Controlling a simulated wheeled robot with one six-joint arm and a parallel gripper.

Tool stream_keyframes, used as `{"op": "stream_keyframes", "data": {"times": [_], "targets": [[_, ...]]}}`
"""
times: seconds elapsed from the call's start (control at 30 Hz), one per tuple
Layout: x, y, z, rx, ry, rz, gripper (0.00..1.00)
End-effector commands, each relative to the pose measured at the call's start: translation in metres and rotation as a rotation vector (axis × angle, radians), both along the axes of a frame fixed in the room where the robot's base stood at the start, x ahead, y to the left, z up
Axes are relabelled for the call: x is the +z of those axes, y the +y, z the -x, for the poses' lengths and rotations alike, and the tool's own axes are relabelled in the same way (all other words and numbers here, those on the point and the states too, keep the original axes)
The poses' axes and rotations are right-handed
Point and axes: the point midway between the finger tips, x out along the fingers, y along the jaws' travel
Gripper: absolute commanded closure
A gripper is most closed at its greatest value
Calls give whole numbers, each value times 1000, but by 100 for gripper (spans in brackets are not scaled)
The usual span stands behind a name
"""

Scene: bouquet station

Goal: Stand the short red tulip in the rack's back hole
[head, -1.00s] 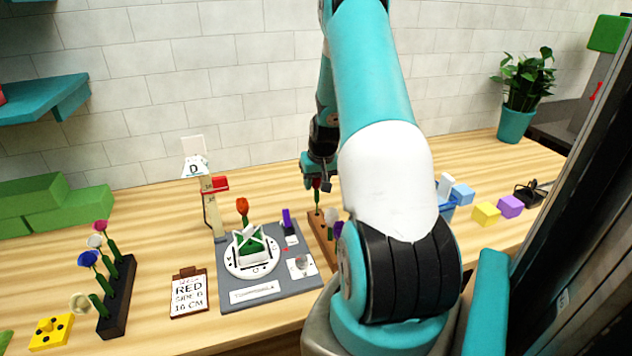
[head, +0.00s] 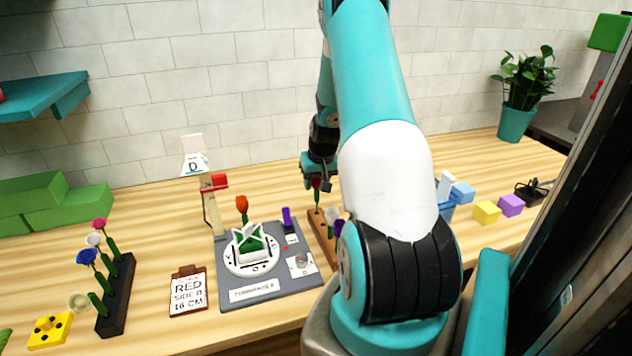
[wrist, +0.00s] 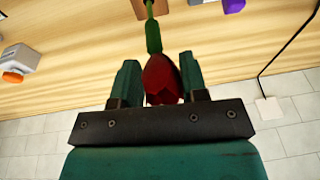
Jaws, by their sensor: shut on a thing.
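The short red tulip (wrist: 161,80) is between my gripper's fingers in the wrist view, gripped at its bloom. Its green stem (wrist: 153,36) runs away from my gripper toward the brown wooden rack (wrist: 150,10). The stem's end meets the rack near the picture's top edge; I cannot tell how deep it sits in a hole. In the head view my gripper (head: 317,183) is over the far end of the rack (head: 318,224), with a little red and green stem showing below it. White and purple flowers (head: 331,217) stand nearer in the rack, partly hidden by my arm.
A dark rack of flowers (head: 117,297) and a clipboard (head: 188,291) are farther left. Purple (head: 511,205) and yellow blocks (head: 486,212) lie right.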

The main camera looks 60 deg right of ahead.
Motion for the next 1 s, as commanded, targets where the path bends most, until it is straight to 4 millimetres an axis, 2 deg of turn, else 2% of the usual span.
{"op": "stream_keyframes", "data": {"times": [1.0], "targets": [[-8,0,0,0,0,0,71]]}}
